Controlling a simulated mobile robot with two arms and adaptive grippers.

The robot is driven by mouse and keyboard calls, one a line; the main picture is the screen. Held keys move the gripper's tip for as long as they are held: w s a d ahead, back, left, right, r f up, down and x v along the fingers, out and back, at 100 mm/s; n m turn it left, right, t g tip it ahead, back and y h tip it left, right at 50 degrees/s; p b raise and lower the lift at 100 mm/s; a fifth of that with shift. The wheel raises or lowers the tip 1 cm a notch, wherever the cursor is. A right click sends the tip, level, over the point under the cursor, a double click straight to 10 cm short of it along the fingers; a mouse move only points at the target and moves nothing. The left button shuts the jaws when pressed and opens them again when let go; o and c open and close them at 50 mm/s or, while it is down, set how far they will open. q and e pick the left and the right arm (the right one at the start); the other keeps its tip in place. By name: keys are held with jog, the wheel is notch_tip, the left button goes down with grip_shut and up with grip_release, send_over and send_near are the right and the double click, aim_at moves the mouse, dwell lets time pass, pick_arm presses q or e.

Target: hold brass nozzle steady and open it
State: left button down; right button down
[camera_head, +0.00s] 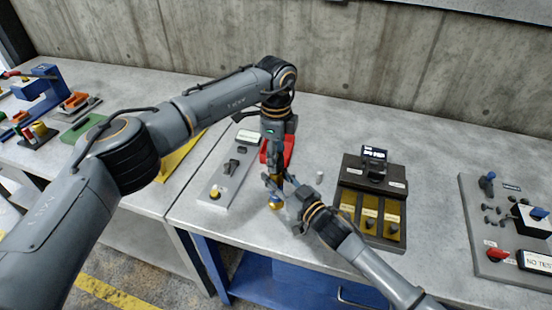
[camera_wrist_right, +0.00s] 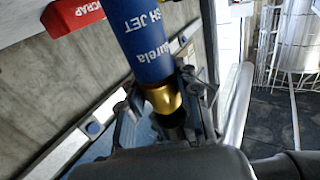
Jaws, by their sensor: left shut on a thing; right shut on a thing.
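The nozzle has a blue body (camera_wrist_right: 132,40) with white lettering and a brass end (camera_wrist_right: 160,98), as the right wrist view shows. In the head view its brass end (camera_head: 276,204) shows low, near the table's front edge, with the nozzle roughly upright. My left gripper (camera_head: 274,172) points down from above and is shut on the nozzle. My right gripper (camera_head: 283,197) comes in from the lower right and is shut at the brass end; its fingers (camera_wrist_right: 165,105) flank the brass in the wrist view. The grippers hide much of the nozzle in the head view.
A red scrap bin (camera_head: 287,147) stands just behind my left gripper. A grey panel (camera_head: 225,180) lies to the left, and a black unit with yellow compartments (camera_head: 347,193) to the right. A small grey cylinder (camera_head: 319,177) stands between. A control panel (camera_head: 480,232) lies far right.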

pick_arm(q)
jog(key=shift+r, duration=1.6)
pick_arm(e)
jog(key=shift+f, duration=0.25)
jog(key=c, duration=0.9)
grip_release()
jog(key=shift+o, duration=0.2)
jog(key=shift+r, duration=0.1)
